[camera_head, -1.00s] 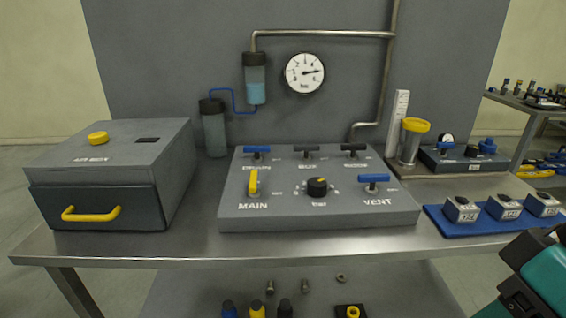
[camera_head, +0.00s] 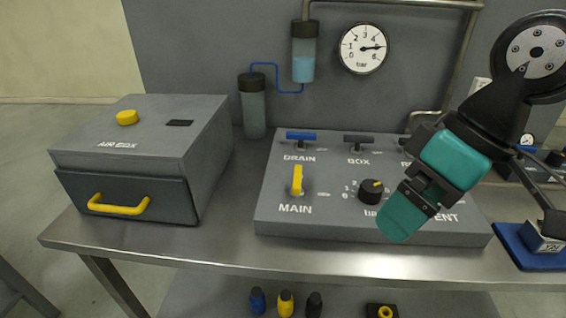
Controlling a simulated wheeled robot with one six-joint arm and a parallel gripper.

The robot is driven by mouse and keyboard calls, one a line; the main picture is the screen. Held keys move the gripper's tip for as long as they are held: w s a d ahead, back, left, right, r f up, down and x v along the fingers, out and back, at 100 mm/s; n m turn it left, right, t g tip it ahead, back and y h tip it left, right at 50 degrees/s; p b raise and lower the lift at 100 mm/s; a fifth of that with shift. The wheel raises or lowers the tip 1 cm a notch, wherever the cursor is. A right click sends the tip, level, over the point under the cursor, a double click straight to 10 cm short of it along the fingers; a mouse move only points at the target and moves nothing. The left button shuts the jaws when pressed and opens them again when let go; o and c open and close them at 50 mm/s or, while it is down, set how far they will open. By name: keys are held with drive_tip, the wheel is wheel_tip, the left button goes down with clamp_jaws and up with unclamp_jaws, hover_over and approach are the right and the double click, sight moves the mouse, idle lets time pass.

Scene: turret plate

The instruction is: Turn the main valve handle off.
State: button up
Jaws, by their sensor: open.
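The main valve handle (camera_head: 297,180) is a yellow lever above the label MAIN, at the left front of the grey valve panel (camera_head: 275,222). It points away from the front edge, in line with the panel's depth. My gripper (camera_head: 402,218) is teal and black. It is in front of the right part of the panel, right of the main handle and apart from it. Its jaws are open and nothing shows between them. It hides much of the VENT label and the vent handle.
Blue drain handle (camera_head: 300,136), dark box handle (camera_head: 358,140) and a black bar knob (camera_head: 371,190) stand near the main handle. The grey air box (camera_head: 135,160) with a yellow drawer handle is at left. A round gauge (camera_head: 363,48) hangs behind. Bare table (camera_head: 225,235) lies between box and panel.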

drive_tip(key=w+a+r+n+p, duration=0.3)
drive_tip(key=w+r, duration=0.1)
drive_tip(key=w, duration=0.6)
drive_tip(key=n+p, duration=0.3)
drive_tip(key=n, duration=0.2)
approach(299, 176)
drive_tip(key=p+x, duration=0.4)
drive_tip(key=x, duration=0.5)
drive_tip(key=shift+c, duration=0.5)
drive_tip(key=c, duration=0.5)
